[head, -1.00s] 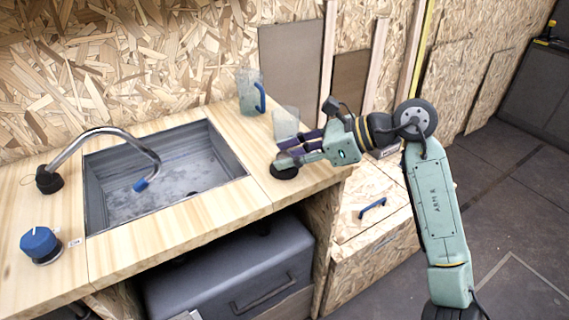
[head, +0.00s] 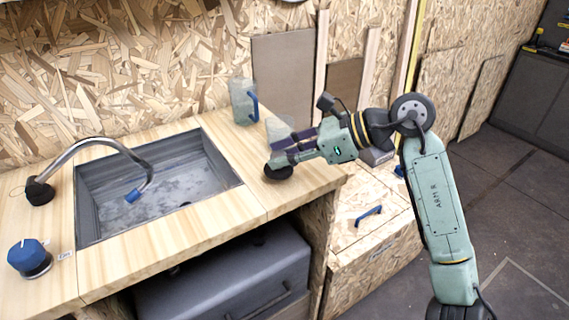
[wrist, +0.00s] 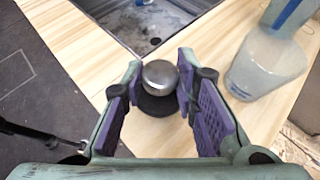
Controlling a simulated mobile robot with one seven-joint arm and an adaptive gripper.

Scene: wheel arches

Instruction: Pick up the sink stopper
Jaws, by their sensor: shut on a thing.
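The sink stopper (head: 278,172) is a dark round disc with a shiny metal knob on top. In the wrist view its knob (wrist: 160,77) sits between my fingertips, with the black disc below. My gripper (head: 277,157) has purple finger pads and is shut on the stopper. It also shows in the wrist view (wrist: 160,85). The stopper is over the wooden counter, right of the sink (head: 160,185). Any gap beneath it is too small to tell clearly.
The curved faucet (head: 100,142) and blue knob (head: 28,257) are at left. The counter's right edge is close to my gripper.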

